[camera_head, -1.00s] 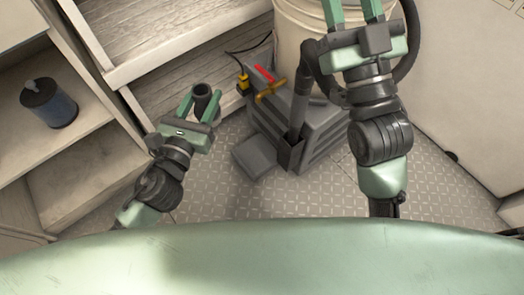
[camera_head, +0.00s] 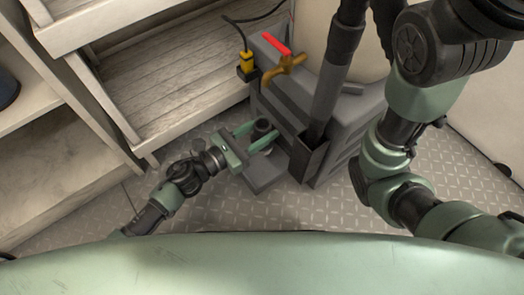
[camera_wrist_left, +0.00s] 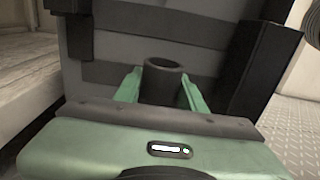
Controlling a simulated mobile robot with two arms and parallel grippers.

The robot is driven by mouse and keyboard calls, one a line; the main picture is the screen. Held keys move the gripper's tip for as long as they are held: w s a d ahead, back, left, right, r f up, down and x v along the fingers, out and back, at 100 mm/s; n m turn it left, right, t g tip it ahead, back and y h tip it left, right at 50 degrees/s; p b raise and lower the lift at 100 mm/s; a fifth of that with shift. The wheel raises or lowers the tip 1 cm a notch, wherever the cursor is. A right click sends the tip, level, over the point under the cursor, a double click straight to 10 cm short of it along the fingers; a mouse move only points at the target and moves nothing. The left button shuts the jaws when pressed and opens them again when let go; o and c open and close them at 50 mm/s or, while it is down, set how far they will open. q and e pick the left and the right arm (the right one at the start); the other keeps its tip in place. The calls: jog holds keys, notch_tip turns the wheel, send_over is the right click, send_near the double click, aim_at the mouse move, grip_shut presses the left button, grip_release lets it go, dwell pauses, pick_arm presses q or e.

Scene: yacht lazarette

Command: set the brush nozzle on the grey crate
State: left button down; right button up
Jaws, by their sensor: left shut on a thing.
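My left gripper (camera_head: 252,143) is shut on the brush nozzle (camera_head: 263,130), a dark, hollow, round piece with its open end up. In the left wrist view the nozzle (camera_wrist_left: 163,82) stands upright between the two green fingers (camera_wrist_left: 128,88), in front of a grey wall with dark bands. A low flat grey block (camera_head: 266,174) lies just below and in front of the nozzle, at the foot of a large grey ribbed body (camera_head: 350,130). I cannot tell which of these is the grey crate, or whether the nozzle touches the block. My right gripper is out of view.
A dark tube (camera_head: 334,75) stands in a black holder on the grey body. A brass tap (camera_head: 284,68), a red bar (camera_head: 277,44) and a yellow connector (camera_head: 247,62) sit near its top. Wooden shelving (camera_head: 165,95) is at the left. The patterned floor (camera_head: 235,208) is clear in front.

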pick_arm(q)
notch_tip(320, 180, down, 8)
jog(key=b, duration=0.5)
jog(key=shift+r, duration=0.15)
jog(key=c, duration=0.8)
grip_release()
jog(key=shift+f, duration=0.2)
jog(key=shift+c, duration=0.2)
